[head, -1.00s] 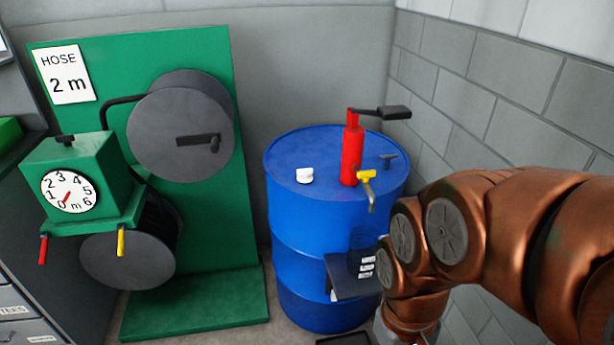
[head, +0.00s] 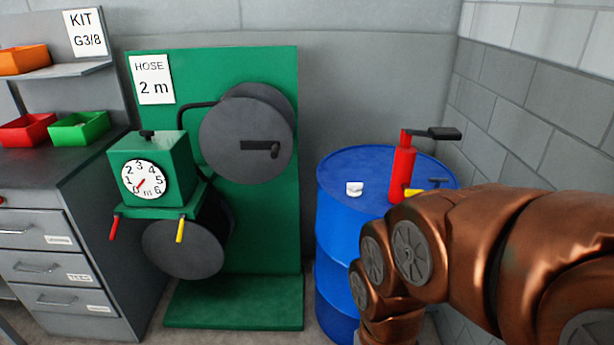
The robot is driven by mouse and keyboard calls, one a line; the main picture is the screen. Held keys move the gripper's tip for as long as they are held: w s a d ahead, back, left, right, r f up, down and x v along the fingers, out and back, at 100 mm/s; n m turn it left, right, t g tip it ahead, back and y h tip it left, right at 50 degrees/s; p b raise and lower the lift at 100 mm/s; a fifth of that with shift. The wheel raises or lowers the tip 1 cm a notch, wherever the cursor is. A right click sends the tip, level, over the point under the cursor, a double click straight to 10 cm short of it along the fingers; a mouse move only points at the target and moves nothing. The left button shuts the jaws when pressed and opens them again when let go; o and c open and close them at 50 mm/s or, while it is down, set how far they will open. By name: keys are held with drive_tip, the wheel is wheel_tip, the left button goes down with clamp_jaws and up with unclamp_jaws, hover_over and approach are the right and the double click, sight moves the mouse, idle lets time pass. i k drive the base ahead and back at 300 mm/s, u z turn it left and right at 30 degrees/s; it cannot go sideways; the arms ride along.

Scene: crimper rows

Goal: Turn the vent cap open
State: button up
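The vent cap looks to be the small white cap (head: 354,188) on the top of the blue drum (head: 338,222), left of the red hand pump (head: 403,172). It is too small to tell how far it is turned. My copper-coloured arm fills the lower right of the head view and hides the front right of the drum. My gripper is not in view. The pump's yellow tap (head: 412,193) shows only in part above my arm.
A green hose stand (head: 262,220) with dark reels and a dial box (head: 150,170) stands left of the drum. Drawers (head: 50,235) and a shelf with coloured bins (head: 80,128) are farther left. A block wall is close on the right.

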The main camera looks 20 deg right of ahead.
sight(355, 186)
drive_tip(key=u, duration=0.25)
drive_tip(key=i, duration=1)
drive_tip(key=z, duration=0.3)
